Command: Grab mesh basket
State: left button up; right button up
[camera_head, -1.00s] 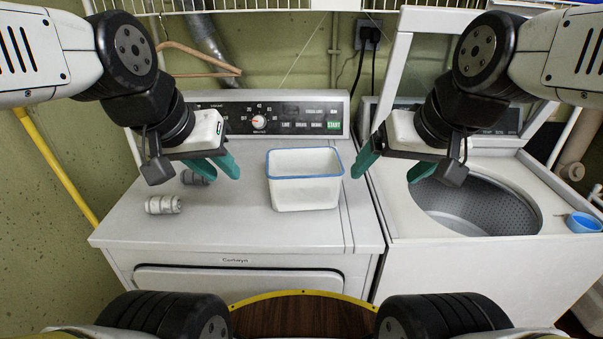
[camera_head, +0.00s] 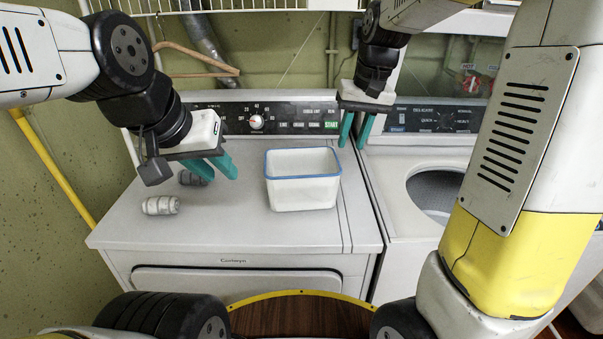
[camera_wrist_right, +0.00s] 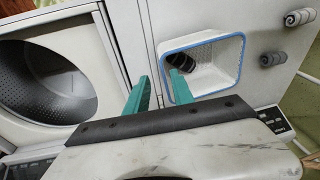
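The basket is a white bin with a blue rim (camera_head: 303,194), upright on the white dryer top. Its sides look solid or too fine to show mesh. In the right wrist view the basket (camera_wrist_right: 232,62) holds a dark striped item (camera_wrist_right: 182,62). My right gripper (camera_head: 352,146) is open, pointing down, beyond and right of the basket. In its wrist view the right gripper's fingers (camera_wrist_right: 159,76) are apart, one overlapping the rim in the picture; contact cannot be told. My left gripper (camera_head: 220,178) is open and empty, left of the basket.
Grey rolled items lie at the dryer's left (camera_head: 160,205), one partly behind my left gripper (camera_head: 193,178). The dryer's control panel (camera_head: 270,120) stands behind. The open washer (camera_head: 433,190) is right, partly hidden by my right arm. The dryer's front is clear.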

jog(key=g+h, duration=0.1)
send_over(335, 172)
notch_tip(335, 172, down, 6)
jog(key=shift+w+f, duration=0.25)
jog(key=shift+f, duration=1.7)
jog(key=shift+w+f, duration=0.2)
jog(key=shift+f, duration=1.7)
grip_shut()
